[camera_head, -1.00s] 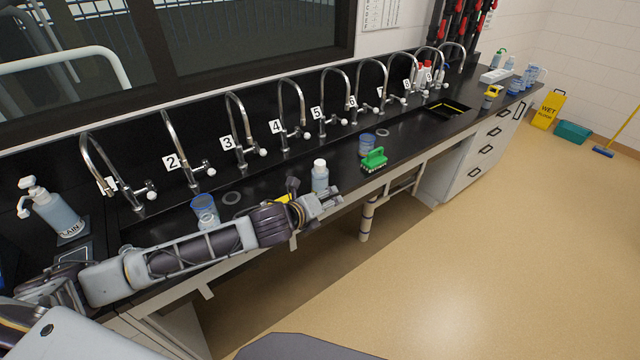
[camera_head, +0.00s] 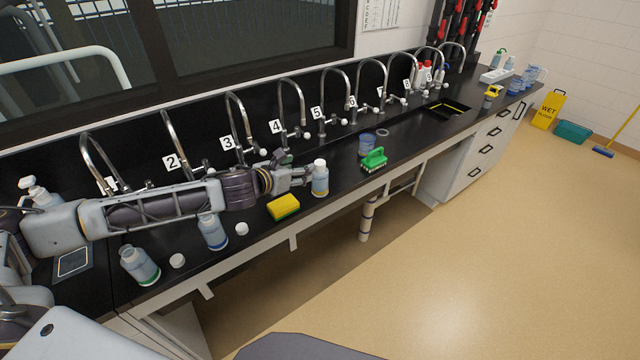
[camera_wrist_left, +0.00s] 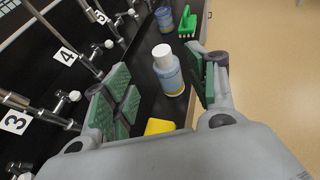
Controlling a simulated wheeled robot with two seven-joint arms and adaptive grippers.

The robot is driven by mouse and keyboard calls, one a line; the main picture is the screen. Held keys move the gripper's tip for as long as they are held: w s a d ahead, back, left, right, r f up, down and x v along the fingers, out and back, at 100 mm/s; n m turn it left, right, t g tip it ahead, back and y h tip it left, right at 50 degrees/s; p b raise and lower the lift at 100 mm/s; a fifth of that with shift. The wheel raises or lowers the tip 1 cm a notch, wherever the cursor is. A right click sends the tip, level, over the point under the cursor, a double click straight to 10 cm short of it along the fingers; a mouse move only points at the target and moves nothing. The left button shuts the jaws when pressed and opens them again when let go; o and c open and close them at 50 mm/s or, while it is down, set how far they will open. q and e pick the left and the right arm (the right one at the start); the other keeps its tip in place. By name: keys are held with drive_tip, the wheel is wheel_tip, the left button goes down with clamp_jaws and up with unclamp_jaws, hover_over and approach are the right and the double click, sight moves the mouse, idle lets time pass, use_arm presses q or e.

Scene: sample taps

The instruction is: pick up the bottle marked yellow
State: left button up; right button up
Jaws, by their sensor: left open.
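The bottle with a yellow band (camera_head: 320,180) stands upright on the black counter near its front edge, with a white cap on. It also shows in the left wrist view (camera_wrist_left: 170,76), between the fingers and a little ahead of them. My left gripper (camera_head: 302,176) is open just left of this bottle, pointing toward it. In the left wrist view the open green-padded fingers (camera_wrist_left: 165,88) flank the bottle with nothing held; whether either touches it I cannot tell. My right gripper is not in view.
A yellow sponge (camera_head: 284,207) lies below the left gripper. A green brush (camera_head: 374,159) and blue cup (camera_head: 367,143) stand right of the bottle. Blue-banded (camera_head: 212,232) and green-banded (camera_head: 140,266) bottles stand at the left front. Numbered taps (camera_head: 240,125) line the back.

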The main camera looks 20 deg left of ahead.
use_arm(q)
drive_tip(key=shift+w+d, duration=0.1)
drive_tip(key=shift+w, duration=0.05)
approach(320, 162)
drive_tip(key=shift+w, duration=1.35)
drive_tip(key=shift+w+d+f+p, duration=0.35)
drive_tip(key=shift+w+d+f, duration=0.35)
drive_tip(key=shift+w, duration=0.2)
drive_tip(key=shift+w, duration=0.1)
drive_tip(key=shift+f+p+x, duration=0.25)
drive_tip(key=shift+p+x, duration=0.15)
drive_tip(key=shift+x, duration=2.05)
clamp_jaws()
